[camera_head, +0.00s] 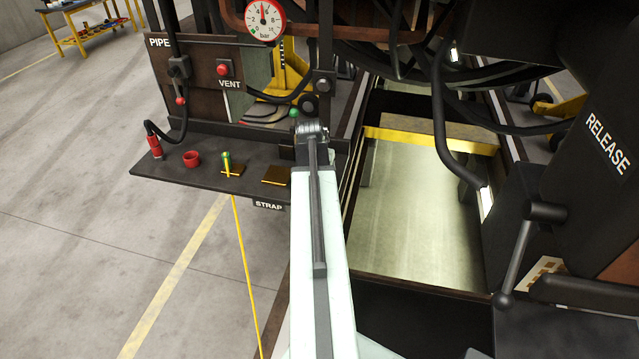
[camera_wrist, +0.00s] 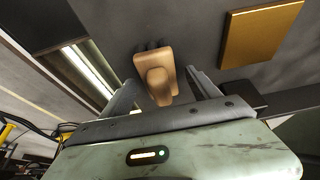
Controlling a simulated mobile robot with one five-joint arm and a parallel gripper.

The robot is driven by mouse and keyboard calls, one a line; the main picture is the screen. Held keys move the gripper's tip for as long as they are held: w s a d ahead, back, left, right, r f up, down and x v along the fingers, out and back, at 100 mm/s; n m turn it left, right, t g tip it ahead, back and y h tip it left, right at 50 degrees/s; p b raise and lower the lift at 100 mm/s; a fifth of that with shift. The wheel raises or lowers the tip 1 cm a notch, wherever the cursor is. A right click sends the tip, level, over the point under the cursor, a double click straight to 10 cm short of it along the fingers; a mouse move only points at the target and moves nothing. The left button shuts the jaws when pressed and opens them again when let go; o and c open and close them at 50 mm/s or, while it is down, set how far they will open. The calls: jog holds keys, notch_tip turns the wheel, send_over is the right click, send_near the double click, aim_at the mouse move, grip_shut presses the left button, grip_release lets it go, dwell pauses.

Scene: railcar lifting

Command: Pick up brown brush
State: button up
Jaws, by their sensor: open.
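The brown brush (camera_wrist: 156,62) shows in the wrist view as a tan-brown block with a rounded handle part and short dark bristles at its far side. It lies on a dark grey surface. My gripper (camera_wrist: 162,80) is open, with one finger on each side of the brush's near end. I cannot tell whether the fingers touch it. In the head view my pale arm reaches to the right end of the dark shelf (camera_head: 205,187), and the brush is not visible there.
A gold plate (camera_wrist: 261,34) lies right of the brush; it also shows in the head view (camera_head: 276,176). A green-topped piece with a yellow strap (camera_head: 239,235) and a red cup (camera_head: 191,159) sit further left. An open pit (camera_head: 415,215) lies right of my arm, beside the RELEASE lever (camera_head: 517,250).

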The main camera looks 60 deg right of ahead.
jog(key=shift+x, duration=0.9)
jog(key=shift+a+r, duration=0.1)
jog(key=shift+r, duration=0.15)
grip_shut()
jog(key=shift+r, duration=0.1)
jog(key=shift+r+p, duration=0.3)
jog(key=shift+p, duration=0.1)
notch_tip(320, 180, up, 3)
jog(key=p, duration=0.3)
jog(key=s+r+p, duration=0.1)
jog(key=s, duration=1.5)
jog(key=shift+d, duration=0.4)
